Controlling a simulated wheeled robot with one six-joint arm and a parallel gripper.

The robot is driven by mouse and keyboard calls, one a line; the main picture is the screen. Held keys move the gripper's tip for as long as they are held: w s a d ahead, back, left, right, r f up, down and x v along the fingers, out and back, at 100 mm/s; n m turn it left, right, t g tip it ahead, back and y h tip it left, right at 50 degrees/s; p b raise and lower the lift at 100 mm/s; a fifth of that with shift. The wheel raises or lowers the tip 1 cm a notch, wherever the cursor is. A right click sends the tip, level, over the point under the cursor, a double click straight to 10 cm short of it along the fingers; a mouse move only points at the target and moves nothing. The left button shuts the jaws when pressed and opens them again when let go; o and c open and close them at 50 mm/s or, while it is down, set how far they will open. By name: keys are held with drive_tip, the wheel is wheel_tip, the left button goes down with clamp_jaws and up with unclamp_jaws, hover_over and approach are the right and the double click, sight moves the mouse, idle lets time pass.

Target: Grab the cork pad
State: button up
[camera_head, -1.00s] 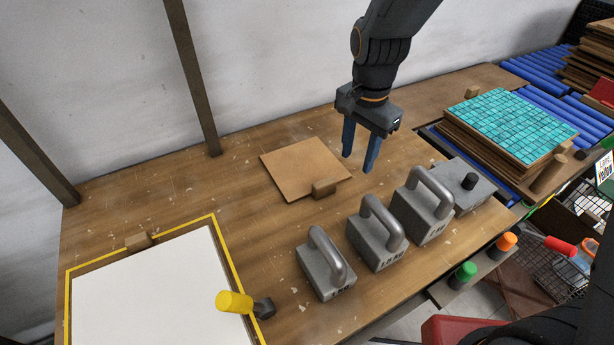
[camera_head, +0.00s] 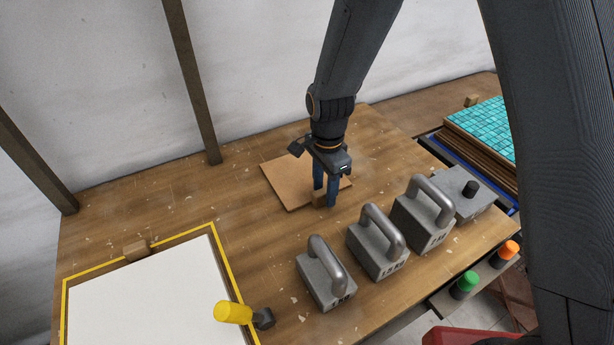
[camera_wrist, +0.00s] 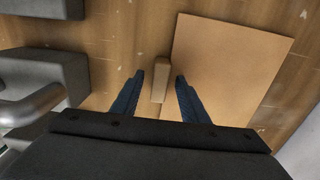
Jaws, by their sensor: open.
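The cork pad (camera_head: 284,181) is a flat tan square lying on the wooden bench, partly hidden behind my gripper in the head view. It also shows in the wrist view (camera_wrist: 235,60), right of centre. A small tan block (camera_wrist: 161,80) stands at the pad's edge; I cannot tell whether it is fixed to the pad. My gripper (camera_head: 324,197) points down over this edge. In the wrist view my gripper (camera_wrist: 160,76) is open, with one blue finger on each side of the block and a visible gap on both sides.
Grey handled weights (camera_head: 377,247) stand in a row close by on the near side. A white sheet (camera_head: 140,300) in a yellow border and a yellow-handled tool (camera_head: 234,313) lie at left. Teal mosaic sheets (camera_head: 487,130) are stacked at right. The bench left of the pad is clear.

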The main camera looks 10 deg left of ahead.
drive_tip(key=shift+f, duration=0.35)
clamp_jaws()
drive_tip(key=shift+r, duration=0.1)
